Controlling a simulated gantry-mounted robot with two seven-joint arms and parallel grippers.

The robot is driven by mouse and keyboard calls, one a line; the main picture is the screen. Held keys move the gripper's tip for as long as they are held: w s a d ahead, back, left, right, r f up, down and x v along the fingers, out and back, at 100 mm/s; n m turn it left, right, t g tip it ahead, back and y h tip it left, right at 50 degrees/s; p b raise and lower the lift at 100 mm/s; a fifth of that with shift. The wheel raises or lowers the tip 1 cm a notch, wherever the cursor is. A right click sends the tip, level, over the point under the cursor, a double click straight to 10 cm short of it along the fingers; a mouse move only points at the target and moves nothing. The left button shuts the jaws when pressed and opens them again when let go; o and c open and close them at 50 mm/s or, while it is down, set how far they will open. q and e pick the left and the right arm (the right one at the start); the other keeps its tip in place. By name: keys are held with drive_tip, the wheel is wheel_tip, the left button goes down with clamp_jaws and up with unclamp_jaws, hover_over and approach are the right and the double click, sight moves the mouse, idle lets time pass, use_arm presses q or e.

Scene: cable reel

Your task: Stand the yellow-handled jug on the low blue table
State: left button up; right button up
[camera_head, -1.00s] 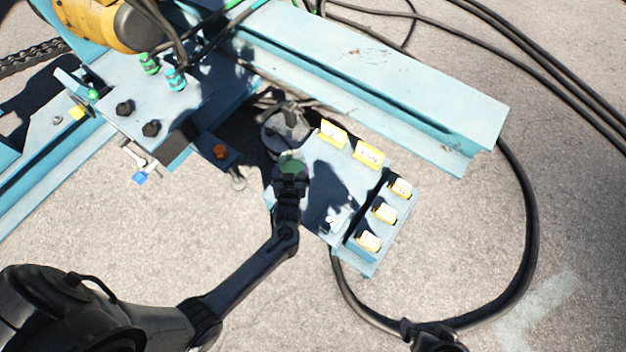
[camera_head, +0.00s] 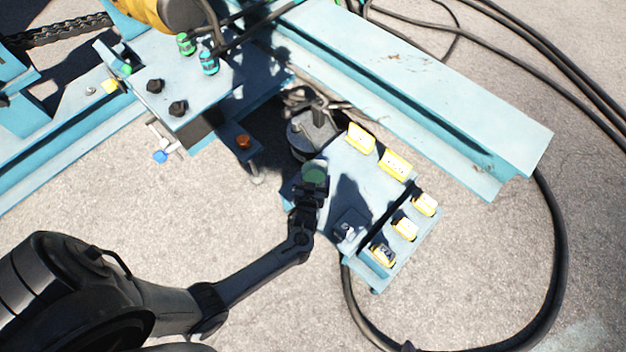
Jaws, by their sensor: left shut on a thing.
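I cannot make out a jug with a yellow handle in the head view. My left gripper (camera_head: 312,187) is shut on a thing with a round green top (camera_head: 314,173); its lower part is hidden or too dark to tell. The gripper is over the left edge of a low blue platform (camera_head: 362,176) bearing yellow blocks. I cannot tell whether the held thing touches this platform, or whether the platform is the table named. My right gripper cannot be made out.
Yellow blocks (camera_head: 395,165) stand on the platform's far and right sides. A dark round object (camera_head: 312,133) is just beyond the gripper. A long blue beam (camera_head: 430,85) lies behind. A black cable (camera_head: 556,260) curves around the right.

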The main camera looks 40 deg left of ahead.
use_arm(q)
drive_tip(key=shift+w, duration=0.1)
drive_tip(key=shift+f, duration=0.1)
drive_tip(key=o, duration=1.7)
drive_tip(key=shift+c, duration=0.2)
drive_tip(key=p+v, duration=0.6)
drive_tip(key=v, duration=0.6)
drive_tip(key=s+d+r+m+g+h, duration=0.1)
drive_tip(key=s+r+m+g+h, duration=0.2)
drive_tip(key=s+r, duration=0.4)
drive_tip(key=s+d+r+m+g+h, duration=0.1)
drive_tip(key=s+r+m+g+h, duration=0.3)
drive_tip(key=s+r, duration=0.3)
wheel_tip(320, 180, up, 5)
drive_tip(key=shift+d+f+m+g, duration=0.15)
drive_tip(key=shift+d+m+g, duration=0.25)
drive_tip(key=shift+m, duration=0.4)
